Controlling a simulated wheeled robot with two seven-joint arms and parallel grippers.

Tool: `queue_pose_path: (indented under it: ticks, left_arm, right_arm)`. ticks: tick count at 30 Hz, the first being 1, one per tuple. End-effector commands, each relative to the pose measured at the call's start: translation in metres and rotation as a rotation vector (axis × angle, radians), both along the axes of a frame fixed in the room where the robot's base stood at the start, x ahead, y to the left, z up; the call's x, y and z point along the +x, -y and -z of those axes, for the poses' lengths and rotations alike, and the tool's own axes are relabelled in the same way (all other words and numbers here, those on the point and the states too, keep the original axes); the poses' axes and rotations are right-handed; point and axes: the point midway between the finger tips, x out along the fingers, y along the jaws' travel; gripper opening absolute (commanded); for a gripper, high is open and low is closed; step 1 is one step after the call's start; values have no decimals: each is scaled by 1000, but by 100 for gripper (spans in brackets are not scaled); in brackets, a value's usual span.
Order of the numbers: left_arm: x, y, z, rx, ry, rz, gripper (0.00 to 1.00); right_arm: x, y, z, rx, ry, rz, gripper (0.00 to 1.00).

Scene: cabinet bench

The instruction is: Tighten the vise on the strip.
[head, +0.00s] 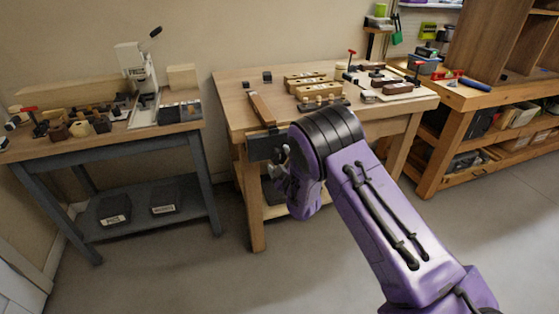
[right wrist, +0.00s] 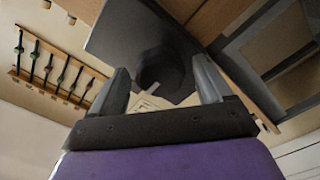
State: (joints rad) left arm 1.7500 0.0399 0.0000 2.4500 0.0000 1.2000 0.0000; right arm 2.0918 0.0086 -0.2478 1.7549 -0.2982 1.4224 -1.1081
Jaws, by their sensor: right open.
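The vise (head: 262,147) is a dark block on the front left edge of the middle workbench. A brown wooden strip (head: 262,109) stands at the bench edge just above it; my arm does not cover it. My right gripper (head: 281,172) is just in front of and below the vise, partly hidden by my own purple wrist. In the right wrist view the gripper is open, with a finger on each side of the vise's dark round screw hub (right wrist: 158,70). I cannot tell whether the fingers touch the hub. The vise handle is not clear. My left gripper is not in view.
The workbench top (head: 235,88) carries wooden blocks (head: 305,80) and clamps towards the back and right. A grey bench (head: 100,139) with a press stands at the left. A wooden bench (head: 462,98) with shelves stands at the right. The floor (head: 160,270) in front is clear.

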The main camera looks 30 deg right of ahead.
Motion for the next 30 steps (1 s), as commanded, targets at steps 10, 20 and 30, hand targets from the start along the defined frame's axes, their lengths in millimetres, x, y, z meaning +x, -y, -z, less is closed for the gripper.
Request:
queue_pose_path:
  ticks: [10, 20, 30]
  left_arm:
    - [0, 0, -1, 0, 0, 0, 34]
    - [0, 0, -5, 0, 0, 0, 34]
    - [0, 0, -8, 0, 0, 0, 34]
  right_arm:
    - [0, 0, -1, 30, 7, 1, 31]
    - [1, 0, 1, 344, 81, -1, 30]
    - [1, 1, 0, 671, 160, 2, 30]
